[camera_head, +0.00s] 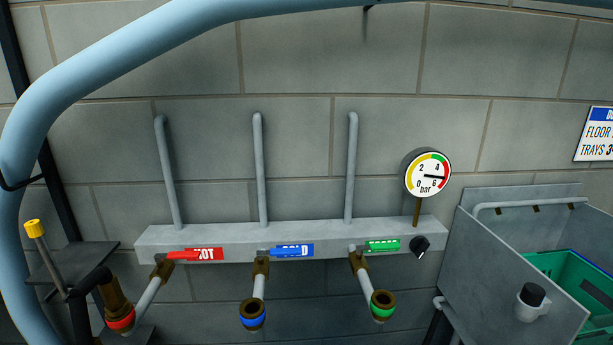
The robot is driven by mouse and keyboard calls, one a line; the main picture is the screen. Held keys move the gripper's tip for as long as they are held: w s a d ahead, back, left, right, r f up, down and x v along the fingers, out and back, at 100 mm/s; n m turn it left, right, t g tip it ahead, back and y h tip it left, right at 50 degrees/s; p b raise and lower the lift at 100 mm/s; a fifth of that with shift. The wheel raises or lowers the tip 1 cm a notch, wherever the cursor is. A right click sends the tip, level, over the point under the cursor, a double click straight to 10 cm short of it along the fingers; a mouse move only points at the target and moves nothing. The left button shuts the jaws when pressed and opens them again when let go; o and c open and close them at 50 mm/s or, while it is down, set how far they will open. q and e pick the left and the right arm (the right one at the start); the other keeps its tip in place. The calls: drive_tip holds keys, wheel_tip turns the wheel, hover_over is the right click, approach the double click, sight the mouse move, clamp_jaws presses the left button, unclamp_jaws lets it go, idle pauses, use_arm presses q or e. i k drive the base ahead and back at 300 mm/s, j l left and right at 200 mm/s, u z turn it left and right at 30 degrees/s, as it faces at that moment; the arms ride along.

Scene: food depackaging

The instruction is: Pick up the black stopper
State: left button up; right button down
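A small black cylindrical piece (532,294), which looks like the black stopper, sits upright in a pale round holder (528,309) on the side of the grey metal sink (500,270) at the lower right. Its lower part is hidden inside the holder. Neither of my grippers is in view, so nothing shows of what they hold.
A grey manifold (220,238) with red, blue and green valve handles and hanging outlets runs along the wall. A black knob (421,246) and a pressure gauge (427,174) are at its right. A green crate (560,266) lies in the sink. A thick light-blue hose (70,90) arches at left.

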sight(531, 294)
drive_tip(key=z, duration=1.5)
